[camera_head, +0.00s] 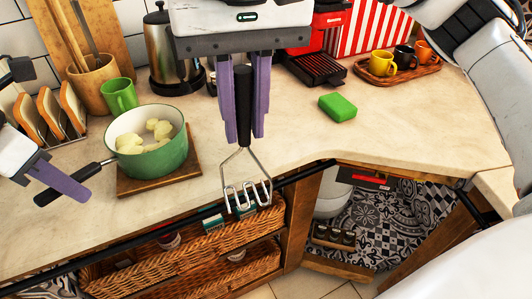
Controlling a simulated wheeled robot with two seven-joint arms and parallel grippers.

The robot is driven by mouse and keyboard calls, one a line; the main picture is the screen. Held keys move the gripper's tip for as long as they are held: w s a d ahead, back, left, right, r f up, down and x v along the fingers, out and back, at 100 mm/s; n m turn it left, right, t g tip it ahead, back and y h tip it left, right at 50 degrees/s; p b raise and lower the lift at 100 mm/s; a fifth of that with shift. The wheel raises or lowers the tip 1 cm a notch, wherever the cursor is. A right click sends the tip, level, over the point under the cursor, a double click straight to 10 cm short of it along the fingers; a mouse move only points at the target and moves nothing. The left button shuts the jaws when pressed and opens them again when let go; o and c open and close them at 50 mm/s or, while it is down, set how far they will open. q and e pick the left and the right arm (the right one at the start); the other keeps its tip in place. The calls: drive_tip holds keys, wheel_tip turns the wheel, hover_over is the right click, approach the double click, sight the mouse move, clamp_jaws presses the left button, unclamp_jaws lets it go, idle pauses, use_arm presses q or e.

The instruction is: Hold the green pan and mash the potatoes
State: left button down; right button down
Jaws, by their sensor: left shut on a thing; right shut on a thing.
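The green pan (165,161) sits on a wooden board (135,187) at the left of the counter, with several pale potato pieces (130,144) inside. Its black handle (98,171) points left and toward me. My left gripper (72,188) is shut on that handle; only one purple finger shows clearly. My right gripper (245,128) is shut on the black handle of the potato masher (246,185). The masher hangs upright, its wire head low, to the right of the pan and apart from it, in front of the counter edge in the picture.
A green mug (119,96), utensil holder (94,85), toast rack (48,117) and steel kettle (161,55) stand behind the pan. A green sponge (338,107) and a tray of cups (398,68) lie right. Counter between masher and sponge is clear. Wicker baskets (190,257) sit below.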

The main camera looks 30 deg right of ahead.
drive_tip(key=w+a+r+m+t, duration=0.1)
drive_tip(key=w+a+r+m, duration=0.2)
drive_tip(key=w+a+r, duration=0.45)
drive_tip(key=w+a+r+m, duration=0.3)
drive_tip(key=w+a+m, duration=0.1)
drive_tip(key=w, duration=0.6)
wheel_tip(320, 180, down, 11)
drive_tip(key=shift+w+r, duration=0.15)
drive_tip(key=shift+w, duration=0.1)
drive_tip(key=shift+a+f, duration=0.1)
drive_tip(key=shift+f, duration=0.4)
idle(0.8)
